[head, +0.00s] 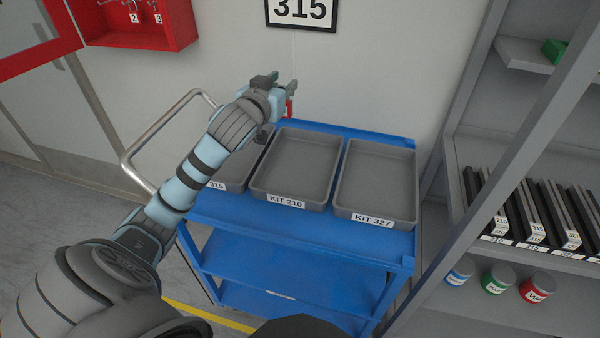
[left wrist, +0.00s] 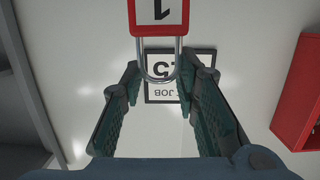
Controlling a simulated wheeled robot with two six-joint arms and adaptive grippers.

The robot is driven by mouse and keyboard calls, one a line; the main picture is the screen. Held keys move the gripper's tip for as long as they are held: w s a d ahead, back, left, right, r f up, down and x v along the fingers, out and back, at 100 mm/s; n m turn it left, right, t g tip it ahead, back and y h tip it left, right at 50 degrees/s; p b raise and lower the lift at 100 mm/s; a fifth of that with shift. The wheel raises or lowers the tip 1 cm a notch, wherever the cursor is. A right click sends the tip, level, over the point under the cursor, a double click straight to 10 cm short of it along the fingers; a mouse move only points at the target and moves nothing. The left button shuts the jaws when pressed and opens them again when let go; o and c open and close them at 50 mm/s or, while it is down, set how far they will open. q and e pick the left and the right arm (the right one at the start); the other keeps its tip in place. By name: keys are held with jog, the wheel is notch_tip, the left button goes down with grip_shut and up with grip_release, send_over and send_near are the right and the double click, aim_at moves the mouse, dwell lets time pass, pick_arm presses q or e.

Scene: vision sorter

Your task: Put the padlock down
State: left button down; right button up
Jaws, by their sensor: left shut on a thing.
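The red padlock (head: 290,108) hangs at the tip of my left gripper (head: 288,90), above the back edge of the blue cart (head: 345,238). In the left wrist view the padlock (left wrist: 160,12) shows its white label with a 1, upside down. Its metal shackle lies between the two fingers of my left gripper (left wrist: 160,80), which is shut on it. The padlock is clear of the trays and the cart top. My right gripper is not in view.
Trays marked 315 (head: 237,178), KIT 210 (head: 285,201) and KIT 327 (head: 373,219) sit on the cart, their visible insides empty. A red hook box (head: 160,38) is on the wall at upper left. A grey shelf with binders (head: 510,215) and cans stands at right.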

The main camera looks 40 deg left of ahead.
pick_arm(q)
jog(key=f+b, duration=0.1)
jog(key=f, duration=0.5)
jog(key=f+b, duration=0.2)
jog(key=f, duration=0.5)
jog(key=f+b, duration=0.2)
jog(key=f, duration=0.4)
jog(key=shift+a+f, duration=0.25)
jog(key=shift+f, duration=0.1)
jog(key=c, duration=1.2)
grip_release()
jog(key=shift+c, duration=0.2)
jog(key=shift+s+r, duration=0.1)
jog(key=p+v, duration=0.1)
jog(key=v, duration=1.1)
jog(key=shift+p, duration=0.3)
jog(key=shift+d, duration=0.1)
